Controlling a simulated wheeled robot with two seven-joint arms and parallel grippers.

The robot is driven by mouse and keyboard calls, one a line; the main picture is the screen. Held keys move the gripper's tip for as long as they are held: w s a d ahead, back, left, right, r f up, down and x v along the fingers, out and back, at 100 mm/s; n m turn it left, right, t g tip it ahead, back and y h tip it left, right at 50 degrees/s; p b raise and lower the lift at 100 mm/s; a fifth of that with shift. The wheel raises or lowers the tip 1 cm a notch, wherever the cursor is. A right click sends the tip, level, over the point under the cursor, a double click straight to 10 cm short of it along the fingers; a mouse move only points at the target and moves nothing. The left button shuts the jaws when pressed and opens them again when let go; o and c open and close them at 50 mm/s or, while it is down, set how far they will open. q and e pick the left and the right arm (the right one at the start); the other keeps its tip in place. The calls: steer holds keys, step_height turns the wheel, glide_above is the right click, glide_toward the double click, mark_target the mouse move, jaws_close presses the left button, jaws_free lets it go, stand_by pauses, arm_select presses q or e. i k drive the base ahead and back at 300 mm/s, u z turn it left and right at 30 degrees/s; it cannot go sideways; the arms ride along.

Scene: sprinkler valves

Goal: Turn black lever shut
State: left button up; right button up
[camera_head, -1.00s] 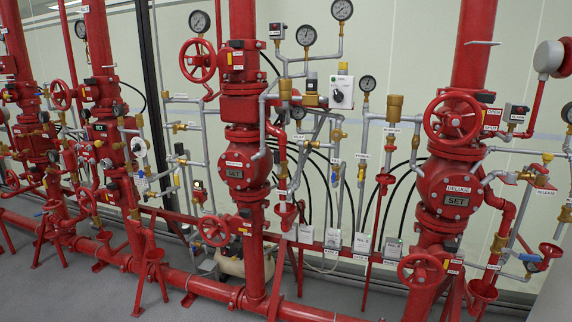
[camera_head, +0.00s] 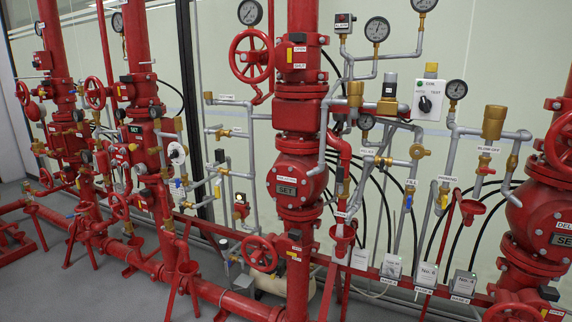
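A white box (camera_head: 428,98) on the centre pipework carries a small black rotary lever (camera_head: 425,104), with a green light above it and labels to each side that seem to read AUTO and TEST. I cannot tell for sure that this is the task's black lever; no other clear black lever stands out. Its exact pointing direction is too small to read. Neither of my grippers is in view, and nothing of mine blocks the box.
A red central riser (camera_head: 299,120) with a handwheel (camera_head: 251,56) stands left of the box. Brass-fitted grey pipes and gauges (camera_head: 377,29) surround it. A red deluge valve (camera_head: 545,219) fills the right edge. Red floor pipes and stands (camera_head: 190,278) line the front; grey floor shows at lower left.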

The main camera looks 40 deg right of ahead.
mark_target(341, 169)
steer(key=z, duration=0.3)
steer(key=i, duration=1.05)
steer(key=z, duration=0.7)
